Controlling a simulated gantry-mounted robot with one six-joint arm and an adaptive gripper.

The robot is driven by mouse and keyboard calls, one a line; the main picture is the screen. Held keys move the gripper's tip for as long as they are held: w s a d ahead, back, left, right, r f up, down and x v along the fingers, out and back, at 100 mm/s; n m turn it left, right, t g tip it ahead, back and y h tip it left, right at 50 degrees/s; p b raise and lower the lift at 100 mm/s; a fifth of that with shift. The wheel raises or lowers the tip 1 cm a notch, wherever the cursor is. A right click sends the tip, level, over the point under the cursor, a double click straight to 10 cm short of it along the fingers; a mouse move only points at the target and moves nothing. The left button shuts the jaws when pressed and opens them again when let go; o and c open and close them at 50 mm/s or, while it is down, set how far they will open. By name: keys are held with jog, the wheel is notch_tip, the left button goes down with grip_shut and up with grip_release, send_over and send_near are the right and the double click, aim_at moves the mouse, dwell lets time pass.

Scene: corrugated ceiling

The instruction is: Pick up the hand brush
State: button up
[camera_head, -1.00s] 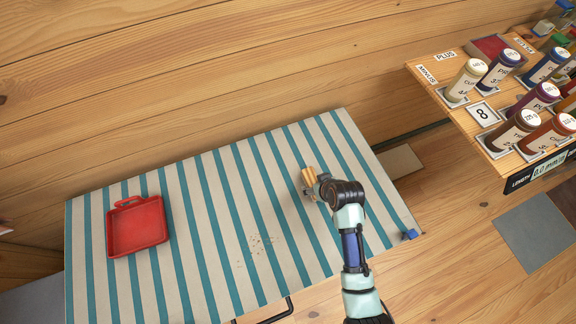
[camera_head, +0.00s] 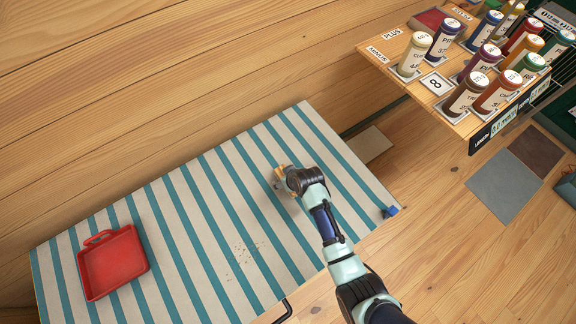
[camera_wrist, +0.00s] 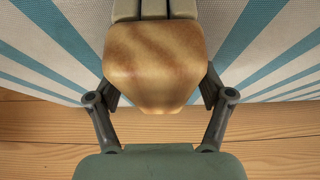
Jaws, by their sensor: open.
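The hand brush (camera_wrist: 155,60) shows large in the wrist view as a tan wooden block with grey parts at its top edge. In the head view only a small tan piece of it (camera_head: 281,170) shows on the striped table; my gripper and wrist hide the rest. My gripper (camera_wrist: 160,98) is open, with one finger on each side of the block. I cannot tell whether the fingers touch it. In the head view my gripper (camera_head: 284,186) is over the right part of the table, at the brush.
A red dustpan (camera_head: 113,264) lies on the left of the striped table (camera_head: 190,215). Dark crumbs (camera_head: 246,252) lie mid-table. A small blue object (camera_head: 390,211) sits at the right corner. A shelf (camera_head: 398,85) with several labelled bottles stands upper right.

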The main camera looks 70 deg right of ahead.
jog(key=shift+f, duration=0.25)
dwell(0.4)
jog(key=c, duration=1.3)
notch_tip(320, 180, up, 21)
jog(key=p, duration=0.3)
jog(key=shift+f, duration=0.2)
